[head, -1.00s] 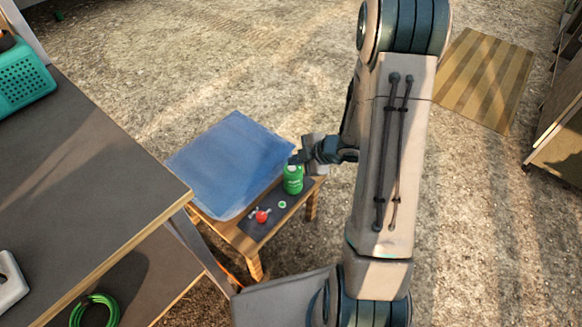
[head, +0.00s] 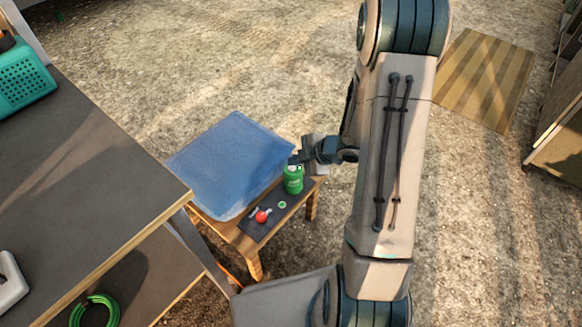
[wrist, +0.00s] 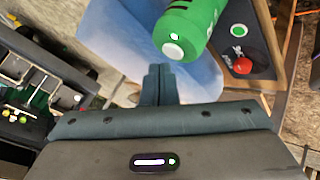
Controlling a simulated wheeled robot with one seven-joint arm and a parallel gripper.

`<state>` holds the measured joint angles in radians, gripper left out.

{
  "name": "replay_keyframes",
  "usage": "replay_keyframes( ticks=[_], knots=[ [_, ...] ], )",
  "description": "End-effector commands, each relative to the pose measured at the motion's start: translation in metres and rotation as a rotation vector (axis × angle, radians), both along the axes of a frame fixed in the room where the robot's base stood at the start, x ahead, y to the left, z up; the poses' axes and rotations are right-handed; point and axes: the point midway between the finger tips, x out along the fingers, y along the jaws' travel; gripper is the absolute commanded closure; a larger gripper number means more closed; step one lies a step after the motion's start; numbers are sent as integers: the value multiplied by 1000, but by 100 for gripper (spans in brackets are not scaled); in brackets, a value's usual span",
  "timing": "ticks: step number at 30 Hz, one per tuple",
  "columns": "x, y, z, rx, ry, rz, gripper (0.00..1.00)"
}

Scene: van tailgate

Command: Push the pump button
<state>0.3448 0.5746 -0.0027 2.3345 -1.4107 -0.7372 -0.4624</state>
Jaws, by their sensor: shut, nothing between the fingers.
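A green bottle (head: 293,181) stands on a dark strip (head: 253,229) on the small wooden table. In the wrist view the bottle (wrist: 190,32) is at the top, with a white disc (wrist: 175,47) on its near end. A white button with a green ring (head: 282,204) and a red knob (head: 262,216) are on the strip. The button (wrist: 238,30) and knob (wrist: 243,66) also show in the wrist view. My gripper (head: 293,159) is shut and empty, close to the top of the bottle. In the wrist view its fingers (wrist: 158,70) end just below the bottle; contact cannot be told.
A blue cloth (head: 230,160) covers the table's far part. A large grey-topped surface (head: 90,185) stands at left, holding a teal box (head: 22,85). A green coil (head: 95,310) lies below it. A striped mat (head: 485,80) lies on open ground at right.

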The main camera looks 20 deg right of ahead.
Motion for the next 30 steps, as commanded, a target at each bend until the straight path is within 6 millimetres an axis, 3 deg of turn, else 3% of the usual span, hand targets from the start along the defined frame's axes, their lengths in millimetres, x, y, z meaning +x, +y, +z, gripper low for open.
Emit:
replay_keyframes(
  ticks=[30],
  knots=[
    [1,0,-9,0,0,0,100]
  ],
)
